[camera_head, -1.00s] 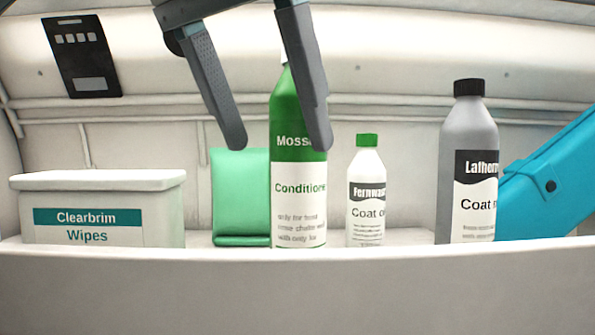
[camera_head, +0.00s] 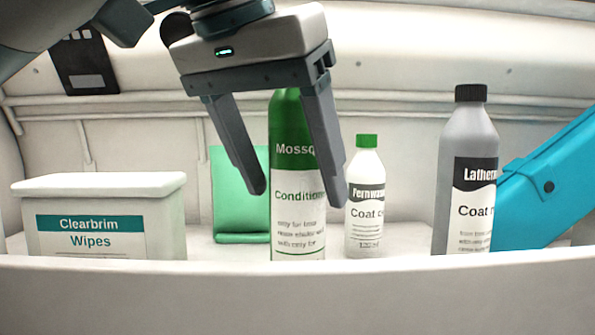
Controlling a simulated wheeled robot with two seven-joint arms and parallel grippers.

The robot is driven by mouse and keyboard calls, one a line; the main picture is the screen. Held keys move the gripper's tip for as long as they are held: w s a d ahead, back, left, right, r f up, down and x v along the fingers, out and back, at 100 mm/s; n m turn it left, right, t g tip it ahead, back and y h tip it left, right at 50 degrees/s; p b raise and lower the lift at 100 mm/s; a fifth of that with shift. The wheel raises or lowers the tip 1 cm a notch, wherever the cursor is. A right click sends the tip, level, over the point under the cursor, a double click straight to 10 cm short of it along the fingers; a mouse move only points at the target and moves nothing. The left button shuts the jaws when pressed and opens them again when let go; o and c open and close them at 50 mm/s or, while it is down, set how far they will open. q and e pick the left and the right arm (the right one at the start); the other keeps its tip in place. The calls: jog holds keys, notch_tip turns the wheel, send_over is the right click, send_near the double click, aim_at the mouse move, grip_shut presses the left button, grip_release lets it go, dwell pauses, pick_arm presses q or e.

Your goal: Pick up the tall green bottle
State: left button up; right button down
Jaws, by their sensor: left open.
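The tall green bottle (camera_head: 297,220) stands upright on the shelf, with a green upper part and a white label reading "Conditioner". My left gripper (camera_head: 299,196) is open, pointing down, with one finger at the bottle's left side and the other overlapping its right edge in the picture. The gripper body and right finger hide the bottle's top and part of its right side. I cannot tell whether the fingers are around the bottle or in front of it. My right gripper is not in view.
A small white bottle with a green cap (camera_head: 366,205) stands close on the right. A grey bottle (camera_head: 466,170) and a blue object (camera_head: 545,185) are farther right. A wipes box (camera_head: 160,220) and a green object (camera_head: 228,200) are left. A raised front lip (camera_head: 300,290) runs across.

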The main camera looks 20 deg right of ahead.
aim_at(303, 142)
pick_arm(q)
jog(key=shift+x, duration=0.85)
jog(key=shift+a, duration=0.1)
jog(key=c, duration=1.4)
jog(key=shift+r, duration=0.15)
jog(key=shift+r+b, duration=0.4)
jog(key=shift+r, duration=0.3)
jog(key=r, duration=0.1)
jog(key=b, duration=0.1)
jog(key=s+d+r, duration=0.1)
jog(key=shift+r+b, duration=0.35)
jog(key=shift+r, duration=0.05)
jog(key=s+d+r+b, duration=0.2)
jog(key=s+d+r, duration=0.4)
jog(key=s+d, duration=0.1)
jog(key=shift+s+r, duration=0.3)
jog(key=shift+s, duration=0.05)
